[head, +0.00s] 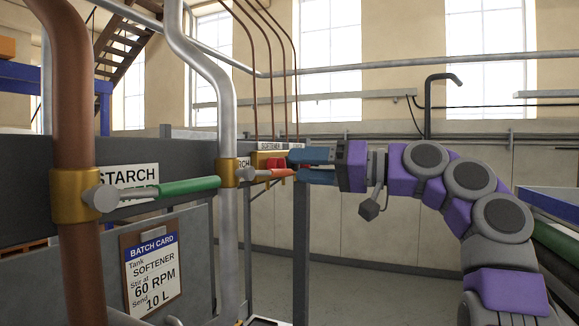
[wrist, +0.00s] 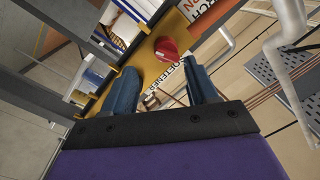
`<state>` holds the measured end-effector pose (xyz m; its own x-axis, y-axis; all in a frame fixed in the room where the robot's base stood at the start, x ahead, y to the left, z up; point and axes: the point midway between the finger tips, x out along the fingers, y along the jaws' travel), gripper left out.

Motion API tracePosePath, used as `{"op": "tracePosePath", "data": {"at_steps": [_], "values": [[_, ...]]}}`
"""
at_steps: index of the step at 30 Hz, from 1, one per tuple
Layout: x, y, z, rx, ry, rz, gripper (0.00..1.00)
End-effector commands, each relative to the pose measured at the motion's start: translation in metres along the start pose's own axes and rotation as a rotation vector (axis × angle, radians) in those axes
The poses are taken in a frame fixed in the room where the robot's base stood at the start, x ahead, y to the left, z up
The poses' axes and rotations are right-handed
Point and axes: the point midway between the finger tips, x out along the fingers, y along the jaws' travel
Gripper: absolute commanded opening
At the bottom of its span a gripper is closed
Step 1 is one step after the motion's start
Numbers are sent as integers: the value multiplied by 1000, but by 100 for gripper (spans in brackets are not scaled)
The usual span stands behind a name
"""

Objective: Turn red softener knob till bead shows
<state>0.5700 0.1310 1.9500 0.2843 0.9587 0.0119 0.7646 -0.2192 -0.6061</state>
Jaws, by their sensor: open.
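The red knob (wrist: 166,48) sits on a yellow panel (wrist: 141,55) with a SOFTENER label (wrist: 168,78) beside it in the wrist view. In the head view the knob (head: 274,163) is small and partly hidden near my fingertips. My gripper (head: 294,167) reaches in from the right with its two blue fingers apart, one above the other. In the wrist view my gripper (wrist: 162,69) is open and empty, and the knob lies just beyond the gap between the fingertips. I cannot make out contact or any bead.
A copper pipe (head: 73,130) and a silver pipe (head: 225,110) stand at left, with a green-handled lever (head: 188,187) and an orange-handled lever (head: 278,173). A batch card (head: 152,270) reads SOFTENER, 60 RPM, 10 L. Thin copper tubes (head: 270,70) rise behind the panel.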

Motion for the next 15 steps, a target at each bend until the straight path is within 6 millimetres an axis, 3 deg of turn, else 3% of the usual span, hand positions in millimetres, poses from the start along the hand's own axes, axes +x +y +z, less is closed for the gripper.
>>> {"op": "tracePosePath", "data": {"at_steps": [9, 12, 15], "values": [[56, -12, 11, -10, -23, 11, 58], [60, -12, 13, -11, -26, 12, 58], [53, -10, 11, -8, -24, 9, 48]]}}
